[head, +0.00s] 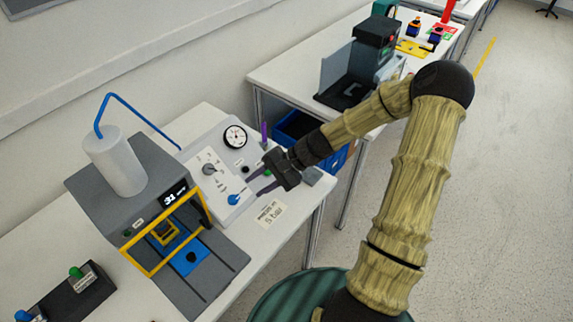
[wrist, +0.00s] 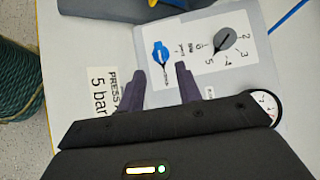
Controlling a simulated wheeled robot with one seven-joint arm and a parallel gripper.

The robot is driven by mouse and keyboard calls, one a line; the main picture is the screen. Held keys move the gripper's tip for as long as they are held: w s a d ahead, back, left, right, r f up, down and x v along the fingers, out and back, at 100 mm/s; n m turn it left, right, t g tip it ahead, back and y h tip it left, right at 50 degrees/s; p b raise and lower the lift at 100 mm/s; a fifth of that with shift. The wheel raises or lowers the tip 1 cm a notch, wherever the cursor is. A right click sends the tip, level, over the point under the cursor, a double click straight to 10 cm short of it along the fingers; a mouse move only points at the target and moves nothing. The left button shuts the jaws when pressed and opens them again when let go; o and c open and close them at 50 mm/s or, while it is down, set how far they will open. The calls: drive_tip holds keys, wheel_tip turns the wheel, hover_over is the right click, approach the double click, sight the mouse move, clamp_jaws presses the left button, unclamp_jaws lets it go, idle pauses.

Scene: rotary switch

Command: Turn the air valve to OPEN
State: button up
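A small blue valve knob (head: 234,199) sits on the front right of the light grey control panel (head: 222,150). In the wrist view the blue knob (wrist: 160,52) is just ahead of the fingertips, its long side running roughly up and down the picture. The small print beside it is too blurred to read. My gripper (head: 257,182) is open and empty at the panel's right side; in the wrist view its two dark fingers (wrist: 163,76) stand apart, short of the knob and not seen touching it.
A grey dial knob (wrist: 228,45) with numbers is close right of the blue knob in the wrist view. A round gauge (head: 235,136) and a purple pen-like item (head: 264,132) are at the back. A card (head: 270,214) reads about 5 bar. A grey press (head: 150,215) stands left.

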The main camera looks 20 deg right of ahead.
drive_tip(key=v, duration=1)
drive_tip(key=s+a+r+n+t+h+p, duration=0.1)
drive_tip(key=s+r+n+h+p, duration=0.3)
drive_tip(key=s+r+n+h, duration=0.4)
drive_tip(key=s+r+h, duration=0.1)
drive_tip(key=s+h, duration=0.2)
drive_tip(key=s, duration=0.1)
drive_tip(key=shift+a+t+p, duration=0.3)
drive_tip(key=shift+t+p, duration=0.1)
